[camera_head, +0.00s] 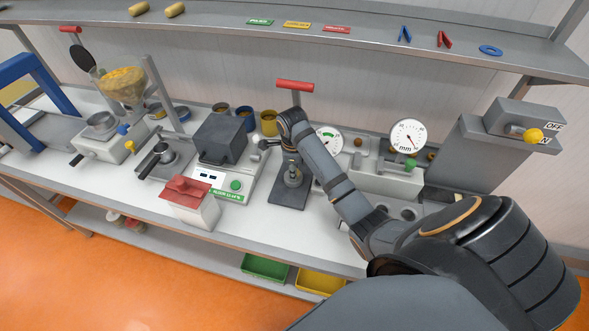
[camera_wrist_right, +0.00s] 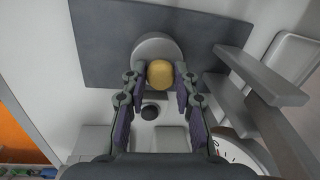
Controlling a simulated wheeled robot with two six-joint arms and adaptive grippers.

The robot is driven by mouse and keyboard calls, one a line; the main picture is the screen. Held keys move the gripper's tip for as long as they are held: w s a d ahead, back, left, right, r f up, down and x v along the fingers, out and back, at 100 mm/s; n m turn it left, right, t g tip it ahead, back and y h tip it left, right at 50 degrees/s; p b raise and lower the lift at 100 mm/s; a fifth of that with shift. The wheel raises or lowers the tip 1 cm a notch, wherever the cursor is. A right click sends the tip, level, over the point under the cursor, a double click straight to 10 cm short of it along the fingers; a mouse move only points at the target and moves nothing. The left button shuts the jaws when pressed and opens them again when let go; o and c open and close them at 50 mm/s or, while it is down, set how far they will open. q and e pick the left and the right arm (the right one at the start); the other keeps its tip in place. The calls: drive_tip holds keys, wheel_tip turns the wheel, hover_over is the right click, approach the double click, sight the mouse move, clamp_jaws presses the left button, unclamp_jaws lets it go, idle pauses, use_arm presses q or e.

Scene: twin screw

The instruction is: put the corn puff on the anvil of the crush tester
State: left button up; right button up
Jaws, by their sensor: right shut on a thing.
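The corn puff (camera_wrist_right: 160,73) is a yellow-tan rounded piece between the fingertips of my right gripper (camera_wrist_right: 158,85), which is shut on it. In the wrist view the puff overlaps the near part of the round grey anvil (camera_wrist_right: 152,46); I cannot tell whether it touches. The anvil stands on the crush tester's dark base plate (camera_wrist_right: 95,45). In the head view the crush tester has a red cross handle (camera_head: 295,85) on a post and a dark base (camera_head: 288,197). My left gripper is out of view.
A scale with a green button (camera_head: 235,185) and a grey box (camera_head: 221,138) stand left of the tester. A red-topped box (camera_head: 188,190) is in front. A dial gauge (camera_head: 408,135) stands to the right. Several cups line the back, and a shelf (camera_head: 370,40) runs above.

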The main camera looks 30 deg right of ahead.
drive_tip(key=shift+o, duration=1.2)
drive_tip(key=shift+w+a, duration=0.15)
drive_tip(key=shift+a, duration=0.2)
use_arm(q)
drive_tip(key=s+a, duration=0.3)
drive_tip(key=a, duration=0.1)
use_arm(e)
drive_tip(key=shift+o, duration=0.8)
drive_tip(key=shift+d, duration=0.1)
drive_tip(key=shift+r, duration=0.15)
drive_tip(key=r, duration=0.5)
drive_tip(key=shift+a+r, duration=0.15)
drive_tip(key=shift+a, duration=0.05)
use_arm(q)
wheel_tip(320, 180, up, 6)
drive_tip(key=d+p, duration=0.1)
drive_tip(key=p, duration=0.5)
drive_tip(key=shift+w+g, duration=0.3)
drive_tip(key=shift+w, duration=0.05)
use_arm(e)
wheel_tip(320, 180, up, 7)
drive_tip(key=s, duration=0.1)
drive_tip(key=shift+a, duration=0.3)
drive_tip(key=shift+f, duration=0.2)
drive_tip(key=shift+s, duration=0.1)
